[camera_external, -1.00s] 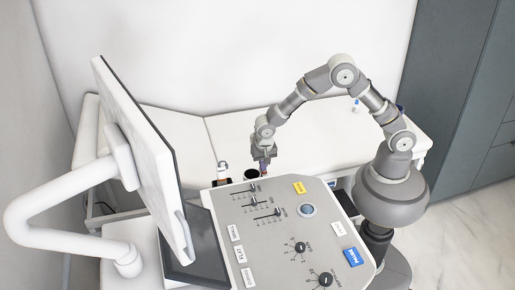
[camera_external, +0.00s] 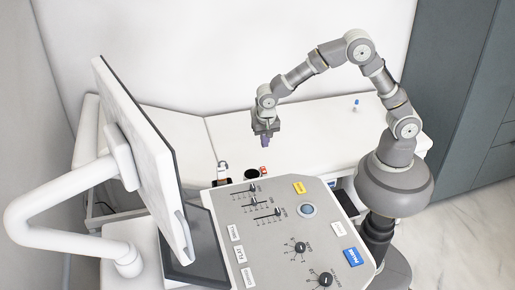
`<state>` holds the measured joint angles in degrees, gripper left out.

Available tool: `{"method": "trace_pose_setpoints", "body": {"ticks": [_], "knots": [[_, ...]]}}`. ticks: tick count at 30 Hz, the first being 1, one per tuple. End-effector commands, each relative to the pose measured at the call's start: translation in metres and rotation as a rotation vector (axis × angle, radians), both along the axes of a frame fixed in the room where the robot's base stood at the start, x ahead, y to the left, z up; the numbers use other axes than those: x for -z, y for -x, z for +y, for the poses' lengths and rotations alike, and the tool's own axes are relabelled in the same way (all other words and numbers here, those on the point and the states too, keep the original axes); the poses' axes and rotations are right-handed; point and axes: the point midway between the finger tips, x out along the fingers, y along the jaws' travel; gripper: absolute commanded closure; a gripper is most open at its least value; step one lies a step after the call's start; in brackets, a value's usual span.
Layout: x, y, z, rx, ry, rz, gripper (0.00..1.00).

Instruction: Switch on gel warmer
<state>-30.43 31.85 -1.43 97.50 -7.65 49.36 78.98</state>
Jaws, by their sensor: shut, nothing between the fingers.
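A black round cup-like holder (camera_external: 251,174), which looks like the gel warmer, stands behind the far edge of the grey control panel. A small red-orange part (camera_external: 264,170) shows at its right side; whether it is a switch and which way it is set is too small to tell. My gripper (camera_external: 266,142) points down above and a little right of the holder, clear of it and touching nothing. Its fingers are shut and empty.
The control panel (camera_external: 285,211) carries sliders, knobs, a trackball (camera_external: 307,210) and coloured buttons. A monitor (camera_external: 143,150) on a white arm stands at left. A small bottle (camera_external: 223,168) is left of the holder. A white couch (camera_external: 315,150) lies behind; a blue-capped bottle (camera_external: 356,106) is on it.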

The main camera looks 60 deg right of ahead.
Motion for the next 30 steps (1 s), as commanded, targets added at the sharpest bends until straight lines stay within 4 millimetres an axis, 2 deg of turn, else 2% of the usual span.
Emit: {"method": "trace_pose_setpoints", "body": {"ticks": [24,30], "knots": [[-0.007,-0.003,-0.004,0.002,0.049,-0.057,1.00],[0.008,-0.004,-0.006,0.003,0.051,-0.055,1.00]]}}
